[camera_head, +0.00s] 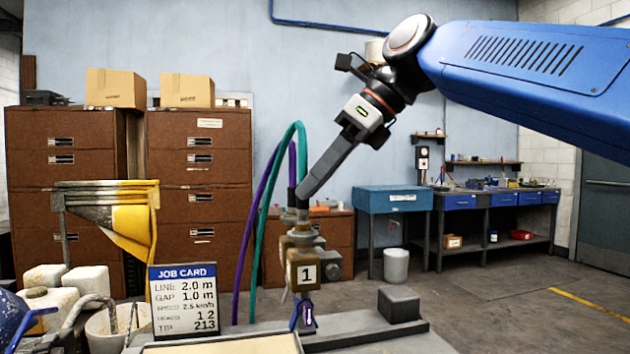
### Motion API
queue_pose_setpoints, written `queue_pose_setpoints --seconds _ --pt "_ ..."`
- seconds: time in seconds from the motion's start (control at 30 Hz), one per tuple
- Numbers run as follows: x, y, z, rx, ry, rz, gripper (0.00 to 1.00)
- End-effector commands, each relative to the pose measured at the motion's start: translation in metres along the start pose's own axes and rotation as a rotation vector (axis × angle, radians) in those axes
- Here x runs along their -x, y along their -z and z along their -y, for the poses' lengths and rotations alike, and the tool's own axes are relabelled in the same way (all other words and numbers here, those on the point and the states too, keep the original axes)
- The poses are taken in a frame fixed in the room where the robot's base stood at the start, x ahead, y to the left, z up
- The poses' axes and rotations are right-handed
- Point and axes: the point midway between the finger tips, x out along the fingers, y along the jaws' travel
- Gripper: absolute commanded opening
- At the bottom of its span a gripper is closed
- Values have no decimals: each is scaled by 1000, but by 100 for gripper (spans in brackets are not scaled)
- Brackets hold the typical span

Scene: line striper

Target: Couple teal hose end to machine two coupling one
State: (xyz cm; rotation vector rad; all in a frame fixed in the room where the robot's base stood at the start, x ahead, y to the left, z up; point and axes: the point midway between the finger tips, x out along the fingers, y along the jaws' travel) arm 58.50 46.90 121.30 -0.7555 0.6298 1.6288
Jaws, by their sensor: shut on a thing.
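My gripper (301,200) points down and left, with its fingertips just above a brass-coloured block marked 1 (303,272). It is shut at the end of the teal hose (262,215), which arches up and over and comes down behind the fingers. The hose end itself is mostly hidden by them. A purple hose (249,240) runs beside the teal one and comes down close to a dark fitting (291,197) left of the fingers. I cannot tell whether the teal end touches the block's top.
A job card (184,298) stands at front left by white jugs (78,281) and a bucket (117,325). A dark box (398,304) sits on the grey base right of the block. Brown cabinets (198,200) stand behind. Floor at right is clear.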

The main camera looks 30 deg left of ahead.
Motion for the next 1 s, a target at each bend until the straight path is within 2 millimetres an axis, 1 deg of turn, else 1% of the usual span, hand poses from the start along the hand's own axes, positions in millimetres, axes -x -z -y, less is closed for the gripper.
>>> queue_pose_setpoints --seconds 0.73,0.77,0.8,0.83,1.0 --pt "-11 10 0 0 0 0 0" --pt "-11 9 0 0 0 0 23" --pt "-11 9 0 0 0 0 33" --pt "-11 9 0 0 0 0 38" --pt "-11 9 0 0 0 0 38"
